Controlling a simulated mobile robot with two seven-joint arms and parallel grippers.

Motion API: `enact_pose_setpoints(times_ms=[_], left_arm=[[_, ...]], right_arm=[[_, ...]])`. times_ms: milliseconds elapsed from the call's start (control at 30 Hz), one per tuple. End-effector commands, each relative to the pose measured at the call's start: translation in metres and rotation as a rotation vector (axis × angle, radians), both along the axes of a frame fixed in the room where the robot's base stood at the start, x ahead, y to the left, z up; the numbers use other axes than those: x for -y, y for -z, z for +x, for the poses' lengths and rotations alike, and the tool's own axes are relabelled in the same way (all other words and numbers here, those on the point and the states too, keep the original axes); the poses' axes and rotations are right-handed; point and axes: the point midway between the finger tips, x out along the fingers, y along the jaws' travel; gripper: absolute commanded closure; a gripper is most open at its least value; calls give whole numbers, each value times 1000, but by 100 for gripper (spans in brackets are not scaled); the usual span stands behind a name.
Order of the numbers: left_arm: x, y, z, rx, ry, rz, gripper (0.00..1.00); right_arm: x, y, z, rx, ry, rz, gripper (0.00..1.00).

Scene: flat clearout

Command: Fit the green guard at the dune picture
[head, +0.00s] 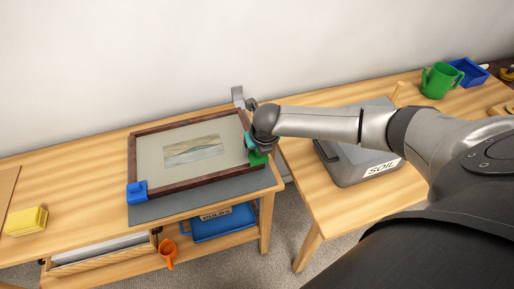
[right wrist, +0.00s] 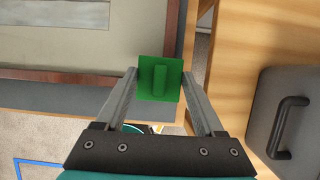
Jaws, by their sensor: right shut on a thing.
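The dune picture (head: 195,150) lies flat in a dark wooden frame (head: 190,185), with a pale mount around it. The green guard (head: 259,159) is at the frame's front right corner in the head view. My right gripper (head: 252,148) is shut on it there. In the right wrist view the green guard (right wrist: 160,88) sits between the two fingers (right wrist: 160,76) and covers the end of the frame (right wrist: 80,76). I cannot tell whether it is seated on the corner. A blue guard (head: 137,191) is on the front left corner. My left gripper is not in view.
A grey mat (head: 160,210) lies under the frame. A yellow block stack (head: 26,221) stands at the left. A gap separates the two tables.

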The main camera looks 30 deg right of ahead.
Motion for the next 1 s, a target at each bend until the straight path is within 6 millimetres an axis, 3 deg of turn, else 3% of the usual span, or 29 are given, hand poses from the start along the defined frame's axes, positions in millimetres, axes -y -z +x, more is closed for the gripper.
enact_pose_setpoints(times_ms=[1000], left_arm=[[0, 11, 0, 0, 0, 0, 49]], right_arm=[[-1, 24, 0, 0, 0, 1, 81]])
